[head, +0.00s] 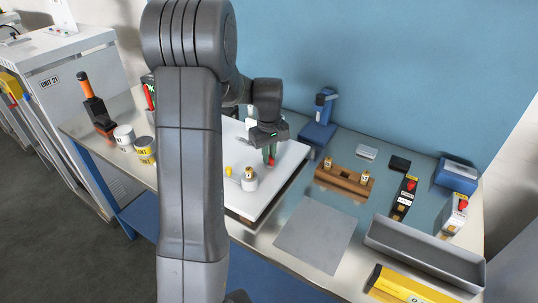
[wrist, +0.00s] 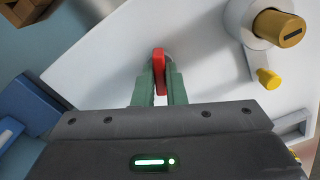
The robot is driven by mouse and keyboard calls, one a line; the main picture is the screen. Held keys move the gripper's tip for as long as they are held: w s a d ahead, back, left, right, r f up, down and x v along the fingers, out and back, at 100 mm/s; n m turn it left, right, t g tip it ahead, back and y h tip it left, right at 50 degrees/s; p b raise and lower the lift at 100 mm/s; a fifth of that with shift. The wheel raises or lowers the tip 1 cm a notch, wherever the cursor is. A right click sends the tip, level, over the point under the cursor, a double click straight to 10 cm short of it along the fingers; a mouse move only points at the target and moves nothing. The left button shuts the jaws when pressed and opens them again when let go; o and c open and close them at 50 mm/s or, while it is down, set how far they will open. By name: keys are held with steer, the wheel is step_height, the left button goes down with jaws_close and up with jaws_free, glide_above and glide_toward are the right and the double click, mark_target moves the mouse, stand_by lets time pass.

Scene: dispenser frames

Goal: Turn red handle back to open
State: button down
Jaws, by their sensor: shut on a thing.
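The red handle (wrist: 158,64) stands on a white panel (wrist: 105,65) and lies between the two green fingers of my gripper (wrist: 159,82). The fingers are shut on it from both sides. In the head view, the red handle (head: 271,161) shows only as a small bit below my gripper (head: 269,150), over the white panel (head: 283,182). Its base is largely hidden by the fingers, and I cannot tell its full turn position.
A white round fitting with a yellow cap (head: 249,179) and a small yellow knob (head: 228,170) stand nearby on the panel. A blue device (head: 318,132) and a wooden rack (head: 342,181) stand to the right. A grey flat plate (head: 314,233) lies in front.

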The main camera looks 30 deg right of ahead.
steer(key=m, duration=1.2)
steer(key=shift+r+b, duration=0.1)
steer(key=shift+b, duration=0.25)
steer(key=shift+m, duration=0.4)
steer(key=c, duration=1.5)
jaws_free()
step_height(320, 180, up, 14)
steer(key=shift+f+b, duration=0.15)
steer(key=shift+b, duration=0.3)
step_height(320, 180, down, 14)
steer(key=shift+r+p, duration=0.1)
steer(key=shift+p, duration=0.3)
